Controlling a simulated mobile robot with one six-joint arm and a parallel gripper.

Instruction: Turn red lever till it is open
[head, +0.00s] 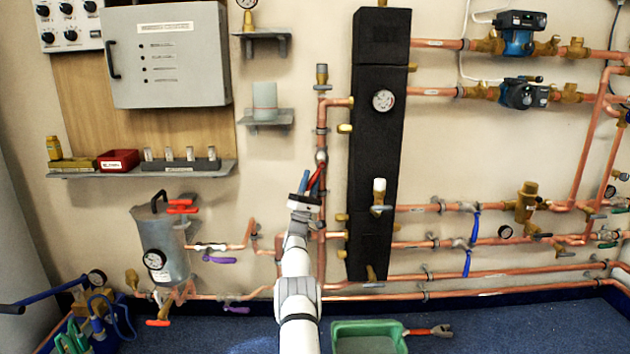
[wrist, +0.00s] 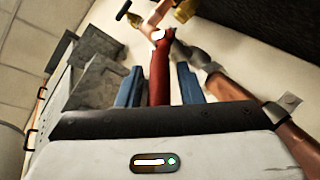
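The red lever (head: 317,179) hangs down and slightly left from a valve (head: 321,157) on the vertical copper pipe left of the black column. In the wrist view the red lever (wrist: 159,78) runs from the valve down between the two blue fingers of my gripper (wrist: 159,85). A narrow gap shows on each side of the lever, so the fingers are around it but look apart from it. In the head view my gripper (head: 309,184) is at the lever's lower end. The lever's near end is hidden behind the gripper body in the wrist view.
The black column (head: 375,230) stands just right of the lever. A copper pipe (wrist: 230,90) passes close to my gripper's right side. Grey wall shelves (head: 264,118) are at upper left. A grey tank (head: 160,245) with red handles stands left. A green crate (head: 368,325) is on the floor.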

